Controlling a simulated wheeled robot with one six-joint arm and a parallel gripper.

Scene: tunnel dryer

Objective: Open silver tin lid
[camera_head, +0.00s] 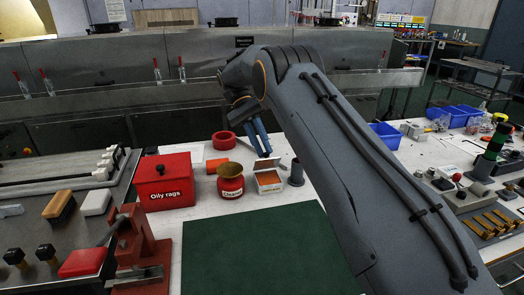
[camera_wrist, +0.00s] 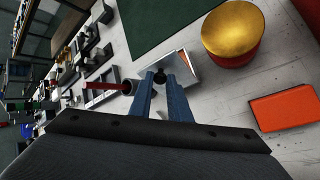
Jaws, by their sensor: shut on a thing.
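The silver tin (camera_head: 270,188) is a small box on the white bench, just behind the green mat. Its orange inside shows at the front, and the lid (camera_head: 266,164) appears tilted up at the back. My gripper (camera_head: 265,153) comes down from above with its blue fingers at the lid. In the wrist view my gripper (camera_wrist: 160,80) is shut on a small dark knob at the lid, and the shiny tin (camera_wrist: 183,64) lies just beyond the fingertips. The fingers and the viewing angle partly hide the lid, so how far it is raised is unclear.
A red can with a brass top (camera_head: 230,182) stands left of the tin, near the red oily rags box (camera_head: 163,181). A dark cylinder (camera_head: 296,175) stands close on the right. A red roll (camera_head: 224,140) lies behind. The green mat (camera_head: 262,250) in front is clear.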

